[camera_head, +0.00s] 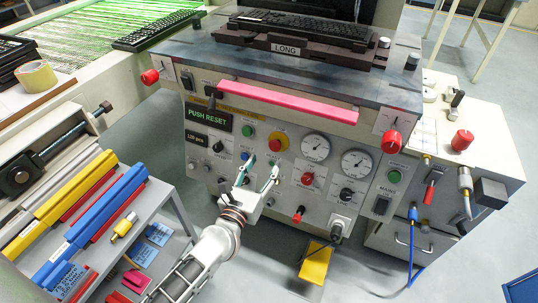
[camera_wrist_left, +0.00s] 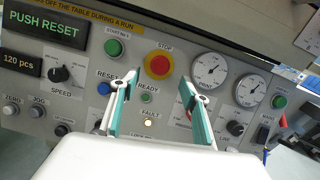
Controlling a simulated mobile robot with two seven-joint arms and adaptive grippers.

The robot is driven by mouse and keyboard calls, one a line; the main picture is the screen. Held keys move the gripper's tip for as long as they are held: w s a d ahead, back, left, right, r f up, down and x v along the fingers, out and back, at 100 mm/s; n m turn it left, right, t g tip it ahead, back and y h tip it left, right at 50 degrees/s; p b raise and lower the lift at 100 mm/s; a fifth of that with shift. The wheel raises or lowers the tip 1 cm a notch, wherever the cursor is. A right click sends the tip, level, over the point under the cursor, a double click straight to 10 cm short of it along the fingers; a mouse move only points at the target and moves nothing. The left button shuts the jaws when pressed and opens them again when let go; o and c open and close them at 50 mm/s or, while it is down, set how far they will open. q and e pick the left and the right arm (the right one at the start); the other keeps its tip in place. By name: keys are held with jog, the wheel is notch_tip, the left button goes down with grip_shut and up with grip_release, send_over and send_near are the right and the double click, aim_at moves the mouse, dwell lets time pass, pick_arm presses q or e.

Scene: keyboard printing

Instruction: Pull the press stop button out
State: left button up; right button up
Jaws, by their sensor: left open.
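The press stop button is a red mushroom button on a yellow ring (camera_head: 278,143), at the upper middle of the grey control panel. In the left wrist view the stop button (camera_wrist_left: 158,66) sits under the label STOP, beyond and above the gap between my fingers. My left gripper (camera_head: 262,166) is open and empty, below and slightly left of the button in the head view. Its two green-lined fingers also show in the left wrist view (camera_wrist_left: 156,95). They appear apart from the button. Whether the button is in or out is hard to tell. My right gripper is not in view.
A display (camera_wrist_left: 43,27) reads PUSH RESET. A green start button (camera_wrist_left: 114,47), blue reset button (camera_wrist_left: 104,88) and two gauges (camera_head: 316,148) surround the stop button. A pink bar (camera_head: 288,101) runs above the panel. A shelf with coloured bars (camera_head: 100,215) stands left of my arm.

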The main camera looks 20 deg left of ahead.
pick_arm(q)
jog(key=s, duration=0.5)
jog(key=shift+s, duration=0.1)
